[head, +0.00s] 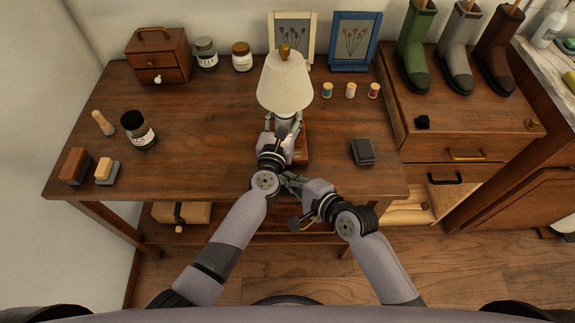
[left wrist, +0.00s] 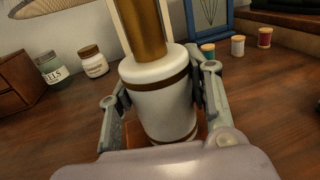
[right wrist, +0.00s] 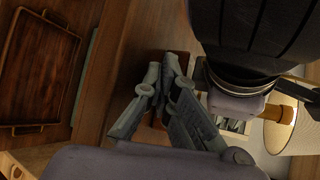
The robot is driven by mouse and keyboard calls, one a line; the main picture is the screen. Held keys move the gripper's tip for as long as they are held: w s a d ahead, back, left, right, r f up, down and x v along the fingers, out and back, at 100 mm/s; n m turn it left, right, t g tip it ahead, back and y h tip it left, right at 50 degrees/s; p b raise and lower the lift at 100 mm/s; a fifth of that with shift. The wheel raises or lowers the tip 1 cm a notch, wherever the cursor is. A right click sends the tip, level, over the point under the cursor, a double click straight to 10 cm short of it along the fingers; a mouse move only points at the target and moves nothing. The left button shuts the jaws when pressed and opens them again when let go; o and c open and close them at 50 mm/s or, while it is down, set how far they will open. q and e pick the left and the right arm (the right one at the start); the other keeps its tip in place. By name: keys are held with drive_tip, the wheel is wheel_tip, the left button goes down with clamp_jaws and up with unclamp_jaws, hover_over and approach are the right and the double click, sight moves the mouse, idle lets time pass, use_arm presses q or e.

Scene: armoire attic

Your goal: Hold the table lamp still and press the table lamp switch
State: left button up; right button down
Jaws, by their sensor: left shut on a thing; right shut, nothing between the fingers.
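The table lamp stands upright on the wooden table, with a pleated cream shade (head: 285,85) and a reddish-brown base (head: 301,150). In the left wrist view its white, brown-banded body (left wrist: 160,108) sits between the fingers of my left gripper (left wrist: 158,92), which is shut on it. Its shade also shows at the right of the right wrist view (right wrist: 298,138). My right gripper (head: 287,180) is shut and empty, low at the table's front edge, in front of the lamp base. Its fingertips (right wrist: 164,75) are together in the right wrist view. I cannot make out the switch.
A dark small box (head: 363,151) lies right of the lamp. Thread spools (head: 350,90) and two picture frames (head: 355,42) stand behind. A jar (head: 138,130) and brushes (head: 76,166) are at the left. Boots (head: 415,45) stand on the right cabinet. The table between is mostly clear.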

sight(288, 199)
drive_tip(key=shift+w, duration=0.1)
idle(0.4)
drive_tip(key=shift+w, duration=0.35)
drive_tip(key=shift+w, duration=0.5)
idle(0.8)
drive_tip(key=shift+s, duration=0.9)
drive_tip(key=shift+s+d, duration=0.1)
drive_tip(key=shift+s, duration=2.45)
